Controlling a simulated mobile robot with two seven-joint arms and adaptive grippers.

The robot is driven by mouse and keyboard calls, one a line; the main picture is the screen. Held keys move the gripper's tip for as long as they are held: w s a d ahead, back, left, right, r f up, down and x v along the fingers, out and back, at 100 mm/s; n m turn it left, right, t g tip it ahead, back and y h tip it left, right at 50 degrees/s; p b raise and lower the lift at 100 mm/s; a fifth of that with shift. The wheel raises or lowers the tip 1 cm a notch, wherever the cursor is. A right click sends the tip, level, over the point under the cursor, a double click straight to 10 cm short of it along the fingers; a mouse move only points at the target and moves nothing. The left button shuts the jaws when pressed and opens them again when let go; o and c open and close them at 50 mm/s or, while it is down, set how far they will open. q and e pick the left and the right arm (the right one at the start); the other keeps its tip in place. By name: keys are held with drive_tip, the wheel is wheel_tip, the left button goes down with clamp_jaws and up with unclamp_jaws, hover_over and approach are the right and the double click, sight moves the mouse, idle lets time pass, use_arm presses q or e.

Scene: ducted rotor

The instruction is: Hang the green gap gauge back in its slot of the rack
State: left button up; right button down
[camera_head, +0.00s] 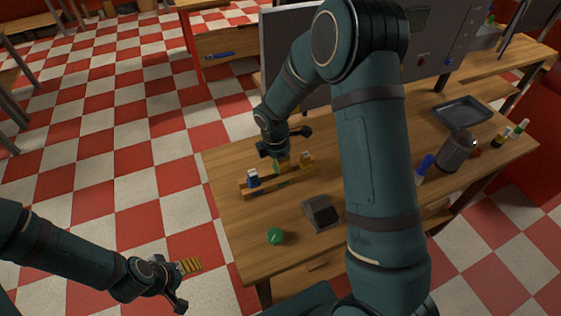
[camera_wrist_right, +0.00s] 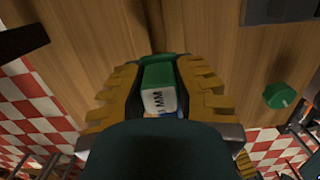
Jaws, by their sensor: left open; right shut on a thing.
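The green gap gauge (camera_wrist_right: 158,78) is between the yellow-brown finger pads of my right gripper (camera_wrist_right: 160,90), which is shut on it. A white label ending in "MM" faces the wrist camera. In the head view the right gripper (camera_head: 282,164) is over the middle of the wooden rack (camera_head: 270,184), and only a little of the green gauge shows. I cannot tell whether the gauge touches the rack. A blue gauge (camera_head: 253,180) with a white top stands at the rack's left end, and a yellow gauge (camera_head: 306,160) at its right end. My left gripper (camera_head: 187,284) is open and empty, off the table's left side.
A green knob-like piece (camera_head: 275,236) and a dark grey block (camera_head: 321,213) lie on the table (camera_head: 225,165) in front of the rack. A grey canister (camera_head: 456,152), a blue-capped bottle (camera_head: 424,167) and a dark tray (camera_head: 462,112) are at the right. My right arm hides the table's middle.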

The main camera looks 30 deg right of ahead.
drive_tip(key=shift+f+b, duration=0.95)
drive_tip(key=shift+f, duration=0.4)
idle(0.6)
idle(0.5)
drive_tip(key=c, duration=0.8)
unclamp_jaws()
drive_tip(key=shift+r, duration=0.1)
